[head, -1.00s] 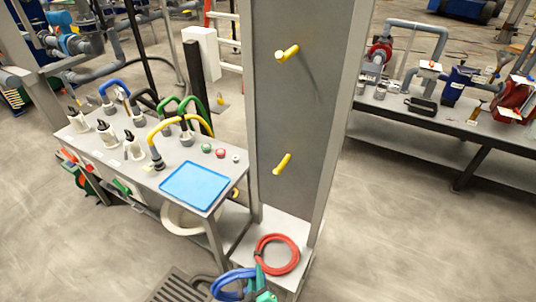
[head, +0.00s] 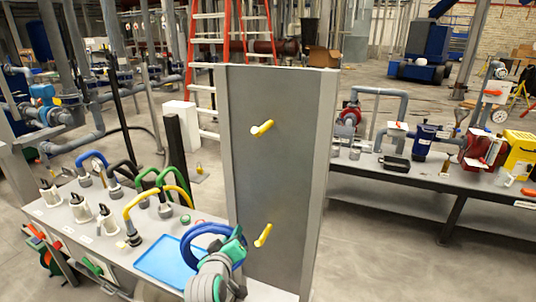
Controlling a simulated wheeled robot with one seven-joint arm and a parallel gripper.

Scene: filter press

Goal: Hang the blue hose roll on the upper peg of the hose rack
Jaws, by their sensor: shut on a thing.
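The hose rack (head: 272,172) is a tall grey panel in the middle of the head view. It has a yellow upper peg (head: 262,128) and a yellow lower peg (head: 263,236), both bare. My gripper (head: 234,246) is shut on the blue hose roll (head: 194,234). The roll is held in front of the rack's left edge, at about the lower peg's height in the picture and left of it. It appears apart from both pegs. My gripper and wrist hide part of the roll.
A bench (head: 75,240) with coloured hoses, white fittings and a blue tray (head: 160,262) stands left of the rack. Another bench (head: 420,184) with pumps and parts stands behind at right. An orange ladder (head: 232,22) is behind the rack.

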